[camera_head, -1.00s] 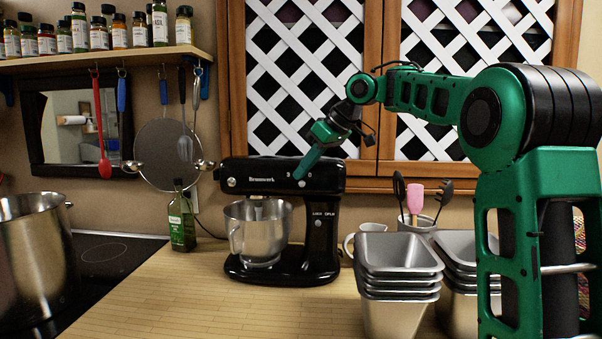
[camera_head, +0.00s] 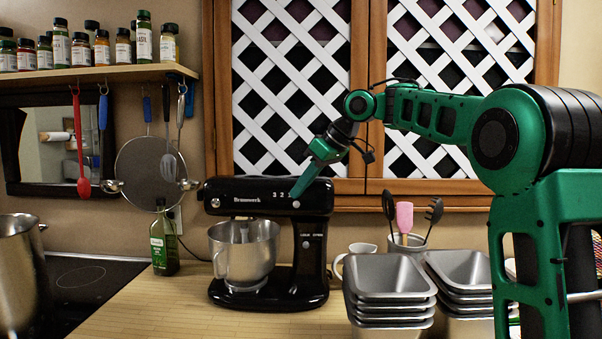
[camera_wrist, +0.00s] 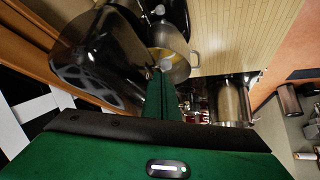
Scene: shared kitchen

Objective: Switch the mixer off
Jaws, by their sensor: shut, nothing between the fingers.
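The black stand mixer (camera_head: 318,238) stands upright on the wooden counter in the head view, with its metal bowl (camera_head: 243,252) under the head. A small round knob (camera_head: 296,204) sits on the side of the mixer head near some markings. My gripper (camera_head: 297,194) is shut and empty. Its tips are at the mixer head, right by the knob; I cannot tell whether they touch it. In the wrist view the black mixer head (camera_wrist: 100,62) fills the upper left, and my green fingers (camera_wrist: 162,98) point towards the bowl (camera_wrist: 168,55).
A green bottle (camera_head: 164,240) and a large pot (camera_head: 20,275) are to the left. The lattice cabinet (camera_head: 290,90) is behind. The counter in front of the mixer is clear.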

